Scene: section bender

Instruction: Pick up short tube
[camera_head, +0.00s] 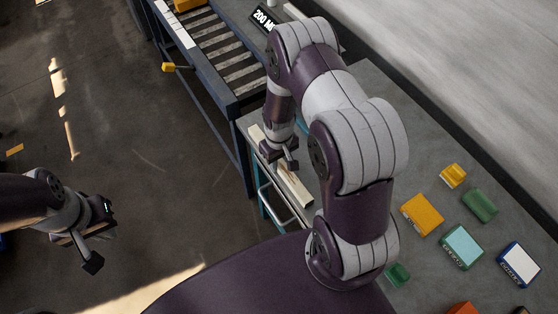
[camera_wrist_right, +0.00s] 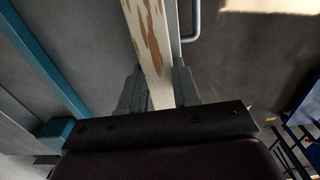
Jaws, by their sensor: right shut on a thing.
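The short tube (camera_head: 295,185) shows as a pale, straight bar at the left edge of the bench. In the right wrist view the bar (camera_wrist_right: 150,35) is cream with brown patches and runs away between the two fingers. I cannot see whether it is hollow. My right gripper (camera_head: 286,163) is shut on it, with one finger on each side in the wrist view (camera_wrist_right: 160,90). My left gripper (camera_head: 90,258) hangs over the floor at the left, apart from everything; its finger gap is not clear.
A roller conveyor (camera_head: 228,65) stands beyond the grey bench (camera_head: 425,150). Several coloured boxes and blocks, among them an orange box (camera_head: 422,214) and a teal box (camera_head: 462,246), lie at the bench's right. A metal handle (camera_head: 273,207) is below the bench's left edge. Floor at left is mostly clear.

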